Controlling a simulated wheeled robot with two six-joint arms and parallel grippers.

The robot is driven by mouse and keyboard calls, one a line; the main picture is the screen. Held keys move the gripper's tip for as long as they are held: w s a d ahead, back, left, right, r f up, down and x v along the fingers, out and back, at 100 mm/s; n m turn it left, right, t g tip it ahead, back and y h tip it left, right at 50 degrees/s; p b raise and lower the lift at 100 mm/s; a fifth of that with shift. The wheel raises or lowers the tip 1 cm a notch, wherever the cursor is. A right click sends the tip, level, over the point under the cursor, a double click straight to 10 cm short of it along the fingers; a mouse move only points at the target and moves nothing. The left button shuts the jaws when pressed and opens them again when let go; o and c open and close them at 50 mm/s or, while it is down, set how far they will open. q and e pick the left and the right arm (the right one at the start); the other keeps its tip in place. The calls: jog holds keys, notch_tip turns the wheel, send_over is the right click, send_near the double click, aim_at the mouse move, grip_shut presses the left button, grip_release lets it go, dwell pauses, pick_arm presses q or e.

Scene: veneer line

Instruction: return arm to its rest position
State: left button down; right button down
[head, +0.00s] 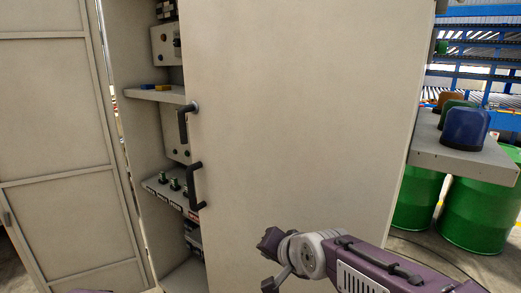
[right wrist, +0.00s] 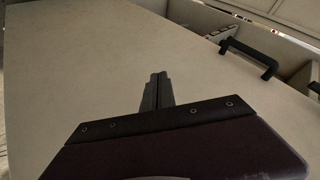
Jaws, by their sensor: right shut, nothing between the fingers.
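My right arm comes in from the lower right in the head view, in front of the large pale cabinet door (head: 300,110). In the right wrist view my right gripper (right wrist: 158,78) is shut and empty, its fingers pointing toward the door panel (right wrist: 75,70). It is away from the black door handle (right wrist: 250,58), which sits at the upper right there. In the head view its fingertips are hard to make out. My left gripper is not in view; only a sliver of purple shows at the bottom left edge.
The cabinet stands partly open at left, with a shelf (head: 155,94) and switches inside. Two black handles, an upper one (head: 183,122) and a lower one (head: 195,190), stick out. At right, a grey table (head: 450,160) holds coloured domes, including a blue one (head: 465,128), near green drums (head: 480,215).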

jog(key=s+d+f+n+g+h+p, duration=0.3)
jog(key=s+d+f+n+g+p, duration=0.2)
jog(key=s+d+f, duration=1)
jog(key=s+g, duration=0.1)
jog(key=g, duration=0.1)
jog(key=shift+d+f+g+h, duration=0.25)
jog(key=shift+d+g+h, duration=0.05)
jog(key=shift+d+h, duration=0.1)
jog(key=shift+s, duration=0.1)
